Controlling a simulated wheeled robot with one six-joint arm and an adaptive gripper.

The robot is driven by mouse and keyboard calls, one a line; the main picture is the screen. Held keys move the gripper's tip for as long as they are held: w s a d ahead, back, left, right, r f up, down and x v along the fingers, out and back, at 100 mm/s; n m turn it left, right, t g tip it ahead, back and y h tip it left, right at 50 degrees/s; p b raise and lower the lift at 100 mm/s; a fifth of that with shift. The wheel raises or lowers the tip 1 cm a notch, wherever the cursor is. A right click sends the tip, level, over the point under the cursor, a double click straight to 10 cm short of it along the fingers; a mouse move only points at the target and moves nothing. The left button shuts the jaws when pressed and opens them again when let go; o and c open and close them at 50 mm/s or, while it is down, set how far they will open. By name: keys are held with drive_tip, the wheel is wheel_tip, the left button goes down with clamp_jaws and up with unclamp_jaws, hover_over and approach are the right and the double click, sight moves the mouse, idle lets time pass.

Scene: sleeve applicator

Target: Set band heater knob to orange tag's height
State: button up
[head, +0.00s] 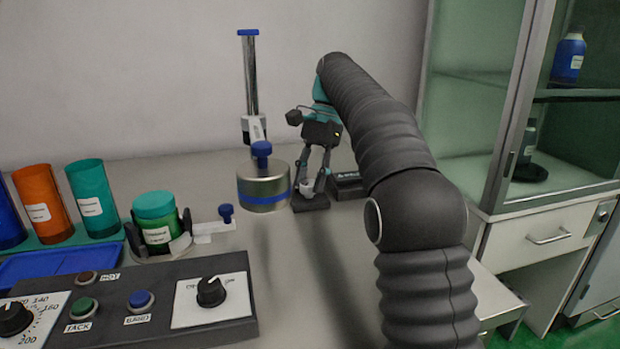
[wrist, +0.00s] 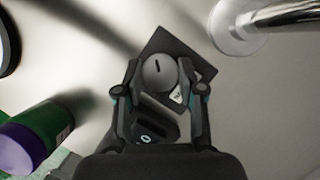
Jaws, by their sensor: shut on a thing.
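My gripper (head: 309,186) points down at a small dark box (head: 311,203) on the counter, right of the slim metal post. In the wrist view, my gripper (wrist: 161,70) has its two fingers on either side of a grey round knob (wrist: 158,74) with a dark pointer line, and is shut on it. The knob sits on a dark square plate (wrist: 174,43) with a small white label. In the head view the fingers partly hide the knob. An orange cylinder (head: 39,200) with a white tag (head: 37,212) stands at the left. The tag's text is too small to read.
Left of my gripper is a metal drum (head: 263,192) with a blue stripe. A black control panel (head: 130,310) with dials and buttons lies in front. A green jar (head: 155,220) stands behind it. A glass cabinet (head: 480,90) bounds the right side.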

idle(0.4)
drive_tip(key=o, duration=1.1)
drive_tip(key=shift+o, duration=0.2)
